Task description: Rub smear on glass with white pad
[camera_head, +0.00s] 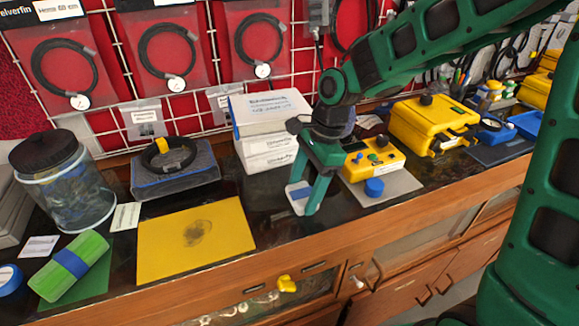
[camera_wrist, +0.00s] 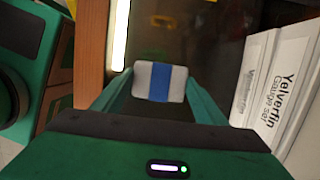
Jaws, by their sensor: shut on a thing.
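My gripper (camera_head: 304,200) points down over the dark bench top, right of the yellow panel, and is shut on a white pad (camera_head: 297,194) with a blue band across it. In the wrist view the white pad (camera_wrist: 143,80) sits between the two green fingers. A dark, roundish smear (camera_head: 197,233) shows near the middle of the yellow panel (camera_head: 160,262), to the left of my gripper. The panel lies flat; whether it is glass over yellow backing I cannot tell. The pad is apart from the smear.
White boxes (camera_head: 268,150) stand just behind my gripper. A yellow device (camera_head: 373,161) and a blue knob (camera_head: 374,187) are close on its right. Bare bench lies between panel and gripper.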

